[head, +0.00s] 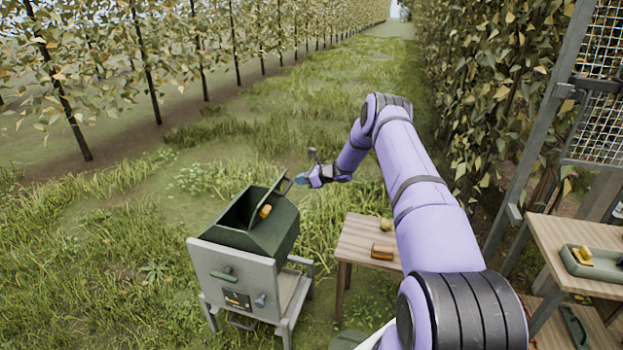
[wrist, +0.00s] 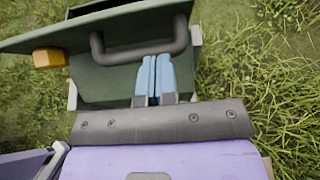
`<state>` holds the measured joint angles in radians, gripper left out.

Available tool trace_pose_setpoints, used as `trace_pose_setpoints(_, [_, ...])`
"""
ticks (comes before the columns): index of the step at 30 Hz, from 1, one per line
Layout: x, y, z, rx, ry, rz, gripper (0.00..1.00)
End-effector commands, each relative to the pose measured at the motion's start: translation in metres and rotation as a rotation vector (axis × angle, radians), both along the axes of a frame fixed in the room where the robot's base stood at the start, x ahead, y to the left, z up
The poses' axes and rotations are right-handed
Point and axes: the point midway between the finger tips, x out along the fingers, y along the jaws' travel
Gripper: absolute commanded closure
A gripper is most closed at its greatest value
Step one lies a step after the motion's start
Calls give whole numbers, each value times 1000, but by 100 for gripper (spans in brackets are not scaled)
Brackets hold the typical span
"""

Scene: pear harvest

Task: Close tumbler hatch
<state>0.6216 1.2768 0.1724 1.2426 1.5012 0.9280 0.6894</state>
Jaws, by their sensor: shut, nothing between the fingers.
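The tumbler (head: 265,240) is a dark green box on a grey stand at the left of the head view. Its green hatch (head: 270,197) stands open, tilted up, with a yellow-orange block (head: 265,211) on it. The hatch also spans the top of the wrist view (wrist: 100,28), with the block at its left (wrist: 48,57) and a dark bar handle (wrist: 140,50). My gripper (head: 300,180) is beside the hatch's upper right edge. Its blue fingers (wrist: 152,62) are shut and empty, with tips just by the handle bar. I cannot tell whether they touch it.
A small wooden table (head: 358,240) with a pear (head: 386,224) and a brown block (head: 382,252) stands right of the tumbler. A second table (head: 560,232) with a tray (head: 600,268) is at the far right. Open grass lies behind the tumbler.

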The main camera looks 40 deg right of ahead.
Motion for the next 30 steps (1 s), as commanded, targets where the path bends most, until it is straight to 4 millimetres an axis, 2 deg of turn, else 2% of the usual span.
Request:
trace_pose_setpoints(1, [7,7,-4,0,0,3,100])
trace_pose_setpoints(10, [31,25,11,0,0,1,100])
trace_pose_setpoints(30, [33,28,16,-15,18,0,100])
